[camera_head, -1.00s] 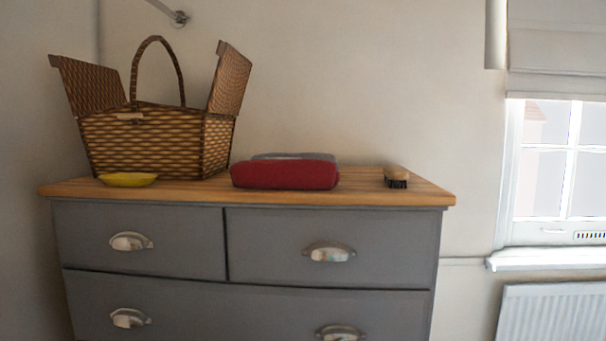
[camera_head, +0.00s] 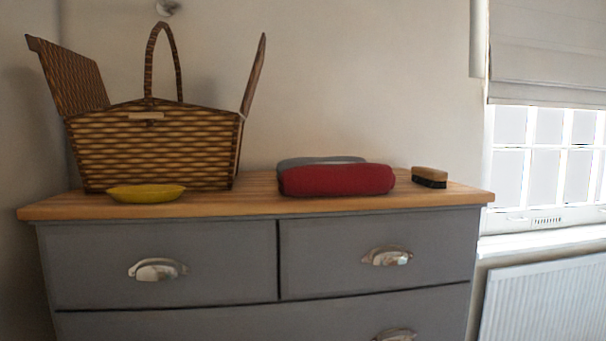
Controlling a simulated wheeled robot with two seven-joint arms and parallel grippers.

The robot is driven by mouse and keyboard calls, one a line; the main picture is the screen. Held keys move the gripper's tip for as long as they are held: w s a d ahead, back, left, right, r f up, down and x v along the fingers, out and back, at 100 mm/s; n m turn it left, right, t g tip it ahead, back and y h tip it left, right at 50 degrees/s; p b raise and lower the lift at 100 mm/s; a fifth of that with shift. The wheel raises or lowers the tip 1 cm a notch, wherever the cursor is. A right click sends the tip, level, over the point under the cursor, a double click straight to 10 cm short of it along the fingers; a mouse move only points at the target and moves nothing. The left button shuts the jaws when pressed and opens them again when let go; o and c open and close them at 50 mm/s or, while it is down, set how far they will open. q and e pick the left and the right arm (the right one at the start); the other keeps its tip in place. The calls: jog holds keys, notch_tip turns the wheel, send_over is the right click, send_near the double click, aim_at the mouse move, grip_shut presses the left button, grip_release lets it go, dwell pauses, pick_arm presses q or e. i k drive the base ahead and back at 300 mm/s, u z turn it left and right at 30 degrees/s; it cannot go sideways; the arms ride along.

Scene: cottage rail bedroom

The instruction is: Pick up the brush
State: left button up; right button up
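The brush (camera_head: 429,177) has a light brown wooden back and dark bristles facing down. It lies on the right end of the wooden top of the grey chest of drawers (camera_head: 240,208), to the right of a red folded or rolled cloth item. A small gap of bare wood separates the two. Neither of my grippers shows in the head view.
A yellow dish (camera_head: 146,193) sits at the front left of the top, before an open wicker basket (camera_head: 155,155) with raised lids. The red item (camera_head: 337,180) has a grey one (camera_head: 320,161) behind it. A radiator (camera_head: 545,300) stands at right under the window.

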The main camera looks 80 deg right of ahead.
aim_at(433, 179)
jog(key=z, duration=2.25)
